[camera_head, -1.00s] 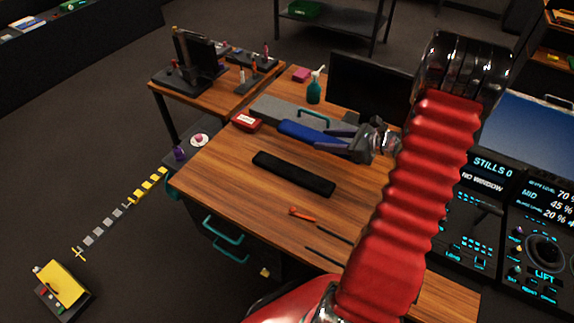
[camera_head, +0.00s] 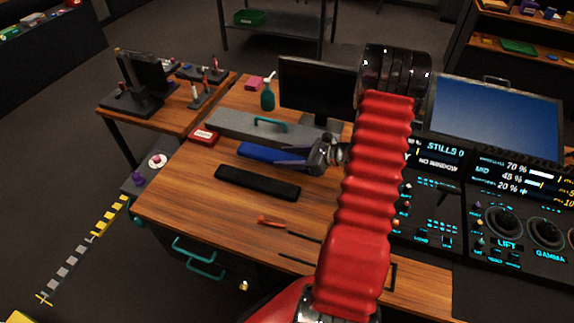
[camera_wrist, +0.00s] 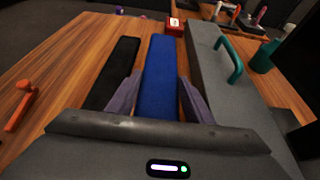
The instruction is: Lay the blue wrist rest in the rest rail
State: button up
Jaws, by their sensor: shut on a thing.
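The blue wrist rest (camera_head: 268,153) is a long flat bar between a black bar and a grey ledge. My gripper (camera_head: 300,161) is shut on its near end. In the wrist view, the fingers (camera_wrist: 155,97) flank the blue rest (camera_wrist: 161,62), which points away from me. Whether it touches the table is unclear. Thin dark strips (camera_head: 303,237) and a dark corner bracket (camera_head: 392,276) lie on the desk before the console. They may be the rest rail; my red arm hides the middle.
A black bar (camera_head: 257,182) lies beside the blue rest. A grey ledge (camera_head: 225,125) with a teal handle runs behind it. A red-orange tool (camera_head: 270,221), red box (camera_head: 204,136), green spray bottle (camera_head: 267,97) and monitor (camera_head: 318,85) are near. The left front desk is clear.

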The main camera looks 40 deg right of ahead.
jog(key=shift+f, duration=2)
jog(key=o, duration=1.1)
jog(key=shift+f, duration=0.1)
jog(key=shift+s, duration=0.1)
jog(key=v, duration=1.2)
jog(key=shift+r, duration=0.2)
